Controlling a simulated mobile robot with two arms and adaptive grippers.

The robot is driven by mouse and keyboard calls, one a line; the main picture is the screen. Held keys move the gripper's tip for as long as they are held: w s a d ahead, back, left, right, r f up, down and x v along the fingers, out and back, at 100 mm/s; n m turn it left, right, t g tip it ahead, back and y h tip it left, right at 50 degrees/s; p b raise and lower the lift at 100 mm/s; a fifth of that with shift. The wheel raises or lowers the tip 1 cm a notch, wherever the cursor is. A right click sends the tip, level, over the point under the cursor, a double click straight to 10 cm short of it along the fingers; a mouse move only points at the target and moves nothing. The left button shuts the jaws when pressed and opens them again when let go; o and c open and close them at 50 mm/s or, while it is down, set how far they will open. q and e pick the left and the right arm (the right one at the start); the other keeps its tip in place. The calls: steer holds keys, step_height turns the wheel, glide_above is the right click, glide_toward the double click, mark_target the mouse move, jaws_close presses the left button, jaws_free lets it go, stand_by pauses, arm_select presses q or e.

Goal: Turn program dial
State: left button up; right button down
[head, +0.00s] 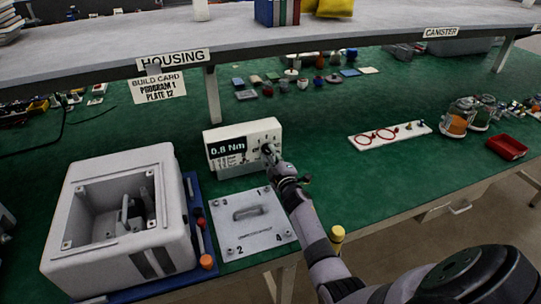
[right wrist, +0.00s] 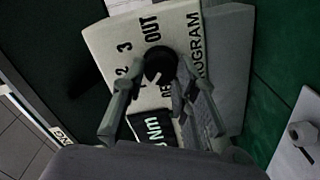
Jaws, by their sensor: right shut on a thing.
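The controller (head: 228,160) is a cream box on the green bench, its display reading "0.8 Nm". Its black program dial (right wrist: 158,62) shows in the right wrist view, with "2", "3" and "OUT" printed around it and "PROGRAM" beside it. My right gripper (head: 270,155) is at the right part of the controller's front face, its fingers closed on either side of the dial in the right wrist view. A build card (head: 158,87) reads "PROGRAM 1 PLATE 12". My left gripper is not in view.
A pale pump housing (head: 165,258) stands on a blue tray (head: 200,215) at left. A numbered metal plate (head: 262,233) lies in front of the controller. A white board with red rings (head: 390,133) and a red bin (head: 506,147) are at right. A shelf (head: 290,40) spans above.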

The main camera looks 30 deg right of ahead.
steer(key=shift+f, duration=0.1)
steer(key=c, duration=1.3)
jaws_free()
steer(key=v, duration=1.2)
steer(key=shift+a, duration=0.1)
